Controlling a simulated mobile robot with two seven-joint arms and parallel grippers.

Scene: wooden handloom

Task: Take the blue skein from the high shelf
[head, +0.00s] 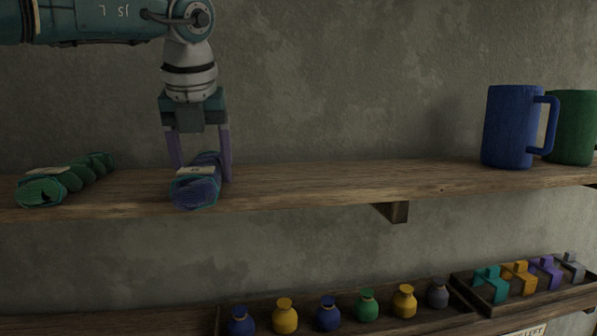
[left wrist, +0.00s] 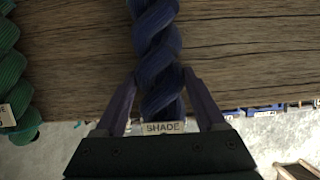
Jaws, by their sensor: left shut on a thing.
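The blue skein (head: 197,186) lies on the high wooden shelf (head: 300,183), its near end at the shelf's front edge. My left gripper (head: 202,168) comes down from above with one finger on each side of the skein and is shut on it. In the left wrist view the twisted blue skein (left wrist: 157,50) runs between the fingers (left wrist: 158,88), with a tag reading "SHADE" at the palm end. I cannot tell whether the skein is lifted off the shelf. My right gripper is not in view.
A green skein (head: 66,180) lies on the shelf to the left. A blue mug (head: 508,127) and a green mug (head: 574,128) stand at the right end. Below, a lower shelf carries several small jars (head: 327,315) and a tray (head: 501,305) of coloured pieces. The shelf's middle is clear.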

